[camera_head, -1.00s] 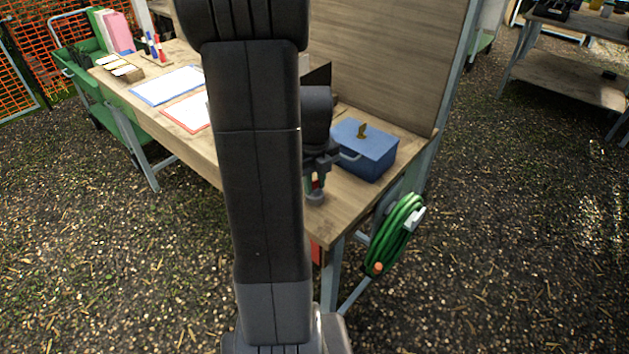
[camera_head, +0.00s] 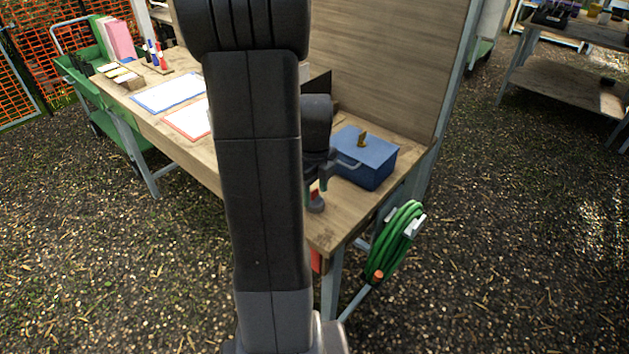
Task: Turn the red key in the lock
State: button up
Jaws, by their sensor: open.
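A small red piece (camera_head: 314,187), likely the red key, shows upright above a small grey round base (camera_head: 315,203), likely the lock, near the front edge of the bench (camera_head: 345,215). My gripper (camera_head: 319,181) is open and points down right at the red piece. One dark finger shows just to the right of it. The other finger is mostly hidden behind my arm, so I cannot tell whether the fingers touch the key. My arm also hides the bench to the left of the key.
A blue box (camera_head: 372,168) with a brass-coloured piece (camera_head: 362,138) on its lid stands right of my gripper. A coiled green hose (camera_head: 398,240) hangs at the bench's right end. Clipboards (camera_head: 168,88) lie at the left. A wooden panel (camera_head: 385,65) stands behind.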

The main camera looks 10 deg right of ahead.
notch_tip(320, 180, up, 14)
jog(key=shift+p, duration=0.3)
jog(key=shift+f, duration=0.15)
notch_tip(320, 180, down, 14)
jog(key=shift+r+b, duration=0.2)
jog(key=shift+b, duration=0.1)
jog(key=shift+f, duration=0.2)
jog(key=shift+r+m, duration=0.1)
jog(key=shift+m, duration=0.9)
